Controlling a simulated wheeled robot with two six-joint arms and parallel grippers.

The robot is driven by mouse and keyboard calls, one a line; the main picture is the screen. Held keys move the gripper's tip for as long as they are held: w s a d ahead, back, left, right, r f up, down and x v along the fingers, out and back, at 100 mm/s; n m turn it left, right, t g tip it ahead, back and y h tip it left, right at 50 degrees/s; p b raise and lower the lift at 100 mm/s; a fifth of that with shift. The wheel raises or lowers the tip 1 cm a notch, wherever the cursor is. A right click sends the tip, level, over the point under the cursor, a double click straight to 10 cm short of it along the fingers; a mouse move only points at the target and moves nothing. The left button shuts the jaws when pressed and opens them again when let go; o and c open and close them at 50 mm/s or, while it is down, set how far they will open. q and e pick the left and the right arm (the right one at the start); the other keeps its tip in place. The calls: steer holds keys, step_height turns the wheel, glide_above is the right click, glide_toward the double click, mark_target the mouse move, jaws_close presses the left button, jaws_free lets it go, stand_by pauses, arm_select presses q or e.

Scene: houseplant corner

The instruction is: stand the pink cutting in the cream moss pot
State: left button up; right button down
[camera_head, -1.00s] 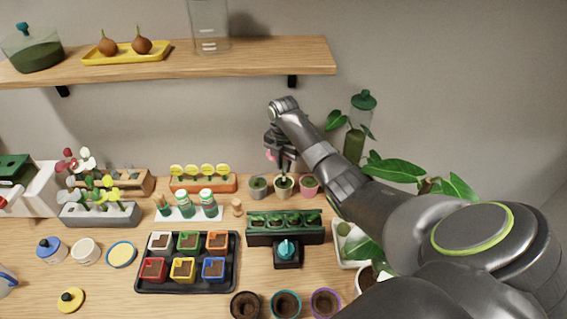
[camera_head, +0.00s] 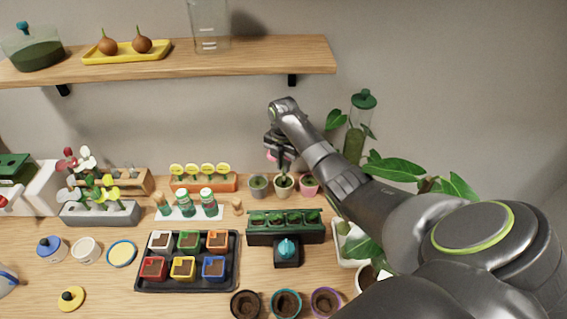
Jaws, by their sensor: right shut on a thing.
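The cream moss pot (camera_head: 284,189) stands at the back of the table, in the middle of a row of three small pots. My right gripper (camera_head: 280,158) is above it, pointing down and shut on the pink cutting (camera_head: 271,156). Only a small pink part shows beside the fingers. A thin dark stem reaches down to the mouth of the cream pot; I cannot tell how deep it sits. The fingers hide most of the cutting. My left gripper is not in view.
A grey pot (camera_head: 259,187) and a pink pot (camera_head: 309,186) stand close on either side. A green planter strip (camera_head: 285,238) is in front. A green-lidded bottle (camera_head: 359,128) and leafy plants stand to the right. The wooden shelf (camera_head: 200,62) hangs above.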

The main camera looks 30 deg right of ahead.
mark_target(284, 181)
steer(key=shift+f+b, duration=1.25)
steer(key=shift+f, duration=0.9)
steer(key=c, duration=1.3)
jaws_free()
steer(key=shift+c, duration=0.2)
steer(key=shift+o, duration=0.3)
steer(key=o, duration=0.3)
steer(key=shift+o, duration=0.2)
step_height(284, 181, up, 7)
steer(key=p, duration=0.7)
steer(key=shift+r, duration=0.1)
